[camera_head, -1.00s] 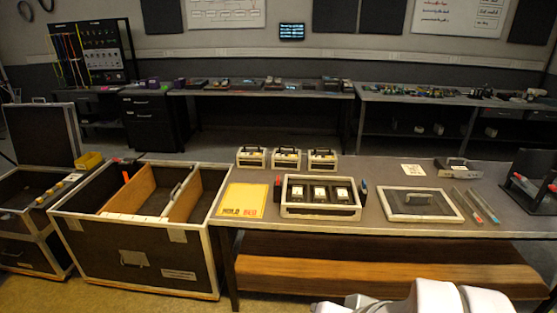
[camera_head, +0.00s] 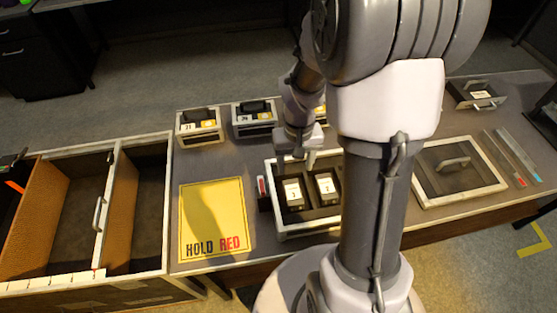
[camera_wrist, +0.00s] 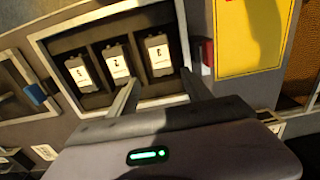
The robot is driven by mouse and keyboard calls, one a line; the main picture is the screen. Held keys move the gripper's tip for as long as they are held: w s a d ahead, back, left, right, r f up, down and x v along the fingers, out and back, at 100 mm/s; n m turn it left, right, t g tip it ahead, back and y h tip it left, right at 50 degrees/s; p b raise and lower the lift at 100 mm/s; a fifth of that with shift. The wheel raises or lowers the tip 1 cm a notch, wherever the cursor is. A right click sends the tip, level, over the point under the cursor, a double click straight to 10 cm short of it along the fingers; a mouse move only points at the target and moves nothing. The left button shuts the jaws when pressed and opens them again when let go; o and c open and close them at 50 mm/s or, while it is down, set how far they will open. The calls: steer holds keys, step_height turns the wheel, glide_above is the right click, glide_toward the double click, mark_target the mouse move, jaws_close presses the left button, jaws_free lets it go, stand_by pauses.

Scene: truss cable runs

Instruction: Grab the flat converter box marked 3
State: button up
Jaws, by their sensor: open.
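Three flat dark converter boxes with white labels sit side by side in a pale-rimmed case. In the wrist view the middle label appears to read 2 (camera_wrist: 118,66). The leftmost box (camera_wrist: 80,73) has a blurred digit that could be 3, and the rightmost box (camera_wrist: 159,55) appears to read 1. In the head view two boxes show, the left box (camera_head: 293,192) and the middle box (camera_head: 326,186); my arm hides the third. My gripper (camera_head: 296,158) is open and empty at the case's back edge. Its two fingers (camera_wrist: 158,77) point towards the middle and rightmost boxes.
The case's pale rim (camera_head: 308,232) surrounds the boxes. A yellow HOLD RED sheet (camera_head: 212,215) lies left of it. A handled framed panel (camera_head: 455,172) lies to the right. Handled units (camera_head: 200,126) stand behind. An open crate (camera_head: 75,215) is beside the table.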

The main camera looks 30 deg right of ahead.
mark_target(293, 192)
steer(key=f+b, duration=0.1)
steer(key=f, duration=0.2)
steer(key=f+b, duration=0.1)
steer(key=f, duration=0.2)
steer(key=f+b, duration=0.1)
steer(key=f, duration=0.2)
steer(key=shift+s+f, duration=0.1)
steer(key=shift+s, duration=0.25)
steer(key=f+b, duration=0.3)
steer(key=f, duration=0.2)
steer(key=shift+a, duration=0.2)
steer(key=shift+r, duration=0.1)
steer(key=shift+c, duration=0.2)
jaws_close()
